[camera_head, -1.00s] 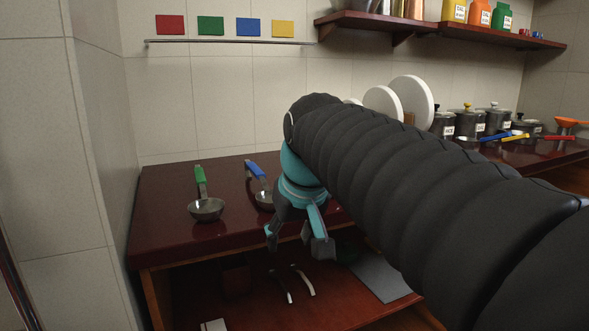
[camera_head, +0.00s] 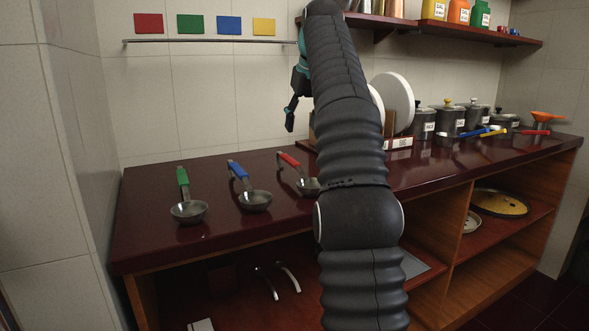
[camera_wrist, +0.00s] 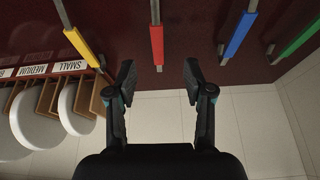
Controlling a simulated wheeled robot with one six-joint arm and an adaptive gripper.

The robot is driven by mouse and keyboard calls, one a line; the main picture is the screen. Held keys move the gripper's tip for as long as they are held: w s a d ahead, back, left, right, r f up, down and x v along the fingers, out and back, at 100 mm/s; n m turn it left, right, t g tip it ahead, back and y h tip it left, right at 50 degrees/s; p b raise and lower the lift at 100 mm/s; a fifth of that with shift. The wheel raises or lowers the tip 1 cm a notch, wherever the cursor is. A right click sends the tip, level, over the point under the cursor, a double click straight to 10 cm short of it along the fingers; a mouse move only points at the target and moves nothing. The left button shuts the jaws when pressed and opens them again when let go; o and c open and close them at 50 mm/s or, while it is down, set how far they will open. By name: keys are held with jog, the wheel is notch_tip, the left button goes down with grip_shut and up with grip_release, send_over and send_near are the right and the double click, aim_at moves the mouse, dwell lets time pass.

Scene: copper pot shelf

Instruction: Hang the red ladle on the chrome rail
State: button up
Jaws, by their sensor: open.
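The red ladle (camera_head: 289,160) lies on the dark red counter, its handle raised toward the wall and its bowl partly behind my arm. Its red handle (camera_wrist: 157,46) shows in the wrist view, ahead of the gap between my fingers and apart from them. My gripper (camera_wrist: 160,82) is open and empty. In the head view my gripper (camera_head: 291,112) is partly hidden by my arm, above the counter and near the wall. The chrome rail (camera_head: 210,41) runs along the tiled wall, left of my arm, with nothing hanging on it.
A green ladle (camera_head: 183,178) and a blue ladle (camera_head: 238,170) lie left of the red one. A yellow handle (camera_wrist: 84,46) shows in the wrist view. White plates (camera_head: 397,101) stand right of my arm. A shelf (camera_head: 450,31) with canisters is at upper right.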

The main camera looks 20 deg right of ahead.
aim_at(295, 163)
jog(key=shift+d+b+x, duration=0.2)
jog(key=shift+b+x, duration=0.05)
jog(key=shift+x, duration=3.25)
jog(key=shift+d+b+x, duration=0.15)
jog(key=shift+b+x, duration=0.1)
jog(key=shift+x, duration=3.2)
grip_shut()
